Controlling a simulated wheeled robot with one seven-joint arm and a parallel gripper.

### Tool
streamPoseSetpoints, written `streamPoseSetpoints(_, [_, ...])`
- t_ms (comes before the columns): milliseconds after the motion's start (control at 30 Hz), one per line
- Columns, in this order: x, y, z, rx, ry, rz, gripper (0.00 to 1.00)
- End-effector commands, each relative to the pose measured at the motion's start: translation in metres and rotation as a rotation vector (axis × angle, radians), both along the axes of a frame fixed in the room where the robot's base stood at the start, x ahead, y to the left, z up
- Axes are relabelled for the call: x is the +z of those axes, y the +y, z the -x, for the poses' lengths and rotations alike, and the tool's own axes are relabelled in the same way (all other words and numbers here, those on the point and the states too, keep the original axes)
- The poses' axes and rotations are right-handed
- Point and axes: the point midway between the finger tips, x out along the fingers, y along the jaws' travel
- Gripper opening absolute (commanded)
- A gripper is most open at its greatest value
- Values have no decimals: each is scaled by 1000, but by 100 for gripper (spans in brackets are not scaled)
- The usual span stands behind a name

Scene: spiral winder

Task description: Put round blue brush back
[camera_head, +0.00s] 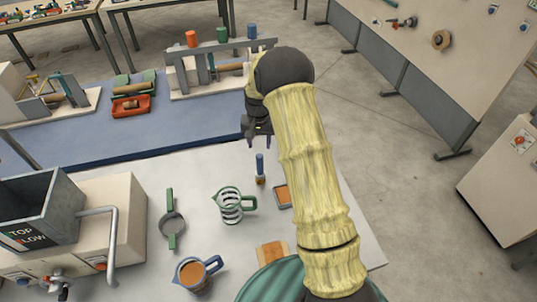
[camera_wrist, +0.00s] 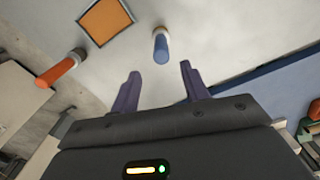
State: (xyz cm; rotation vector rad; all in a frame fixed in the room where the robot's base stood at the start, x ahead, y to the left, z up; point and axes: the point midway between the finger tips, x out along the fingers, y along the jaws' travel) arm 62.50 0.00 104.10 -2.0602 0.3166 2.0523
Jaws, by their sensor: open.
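A blue-handled round brush (camera_head: 260,168) stands upright on the white table, just below my gripper (camera_head: 257,132) in the head view. In the wrist view the blue handle (camera_wrist: 161,50) lies in line with the gap between the fingers, beyond the tips. My gripper (camera_wrist: 158,78) is open and empty, apart from the brush. A grey rack (camera_head: 180,77) on the blue mat carries an orange, a green and a blue upright cylinder (camera_head: 252,31). I cannot tell whether these are brush handles.
An orange square pad (camera_head: 283,195) lies right of the brush. It also shows in the wrist view (camera_wrist: 105,20), near an orange handle (camera_wrist: 62,70). A green-handled coil cup (camera_head: 234,205), a strainer (camera_head: 172,224) and a blue jug (camera_head: 192,274) stand nearby. My arm hides the table's right part.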

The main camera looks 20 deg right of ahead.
Motion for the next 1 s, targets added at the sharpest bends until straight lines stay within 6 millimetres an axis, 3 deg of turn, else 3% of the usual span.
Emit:
streamPoseSetpoints(167, [37,-1,29,39,-35,0,46])
streamPoseSetpoints(500, [110,-1,133,160,-128,8,46])
streamPoseSetpoints(800, [139,-1,242,269,-205,28,46])
streamPoseSetpoints(900, [140,0,266,294,-220,34,46])
streamPoseSetpoints(1000, [140,0,277,305,-226,36,46])
